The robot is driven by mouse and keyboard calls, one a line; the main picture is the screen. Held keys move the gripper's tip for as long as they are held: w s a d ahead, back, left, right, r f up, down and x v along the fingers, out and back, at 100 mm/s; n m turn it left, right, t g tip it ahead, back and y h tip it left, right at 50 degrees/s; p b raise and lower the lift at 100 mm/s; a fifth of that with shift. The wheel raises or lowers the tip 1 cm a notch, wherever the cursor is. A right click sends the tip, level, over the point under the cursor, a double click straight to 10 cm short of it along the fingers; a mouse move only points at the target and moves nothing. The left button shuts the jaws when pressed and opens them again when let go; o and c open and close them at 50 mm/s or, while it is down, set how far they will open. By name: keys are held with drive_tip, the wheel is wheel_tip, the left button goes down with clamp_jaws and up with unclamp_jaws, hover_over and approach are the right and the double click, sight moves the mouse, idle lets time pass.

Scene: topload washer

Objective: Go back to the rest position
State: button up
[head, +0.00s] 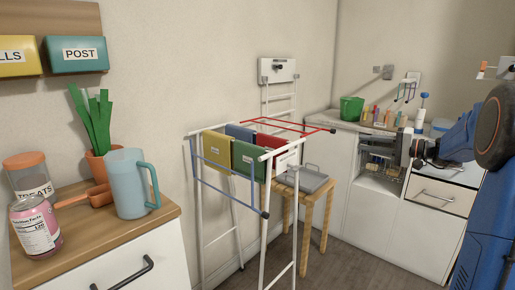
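My gripper (368,158) is at the right of the head view, at the end of my blue arm that comes in from the right edge. It is in front of the white counter, near an open space with a wire rack. The gripper is small and dark here, and I cannot tell whether its fingers are open or shut. I see nothing clearly held in it.
A white drying rack (203,195) with coloured folders stands mid-view, beside a wooden stool (309,197). At left, a wooden-topped cabinet (98,237) holds a blue jug (127,188), a can and a plant. A green bucket (351,108) sits on the white counter (338,122).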

drive_tip(key=s+a+f+n+g+h, duration=0.2)
drive_tip(key=s+a+f+g, duration=0.15)
drive_tip(key=s+a, duration=0.7)
drive_tip(key=s+a+f+n+g+h, duration=0.1)
drive_tip(key=s+a+f+g+h, duration=0.2)
drive_tip(key=s+a, duration=0.75)
drive_tip(key=s+d+f+n+h, duration=0.1)
drive_tip(key=s+f, duration=0.5)
drive_tip(key=s, duration=0.6)
drive_tip(key=s+d+f+n+h, duration=0.2)
drive_tip(key=s+f+h, duration=0.3)
drive_tip(key=s, duration=0.8)
drive_tip(key=shift+d+f+h, duration=0.35)
drive_tip(key=shift+d+h, duration=0.25)
drive_tip(key=shift+h, duration=0.2)
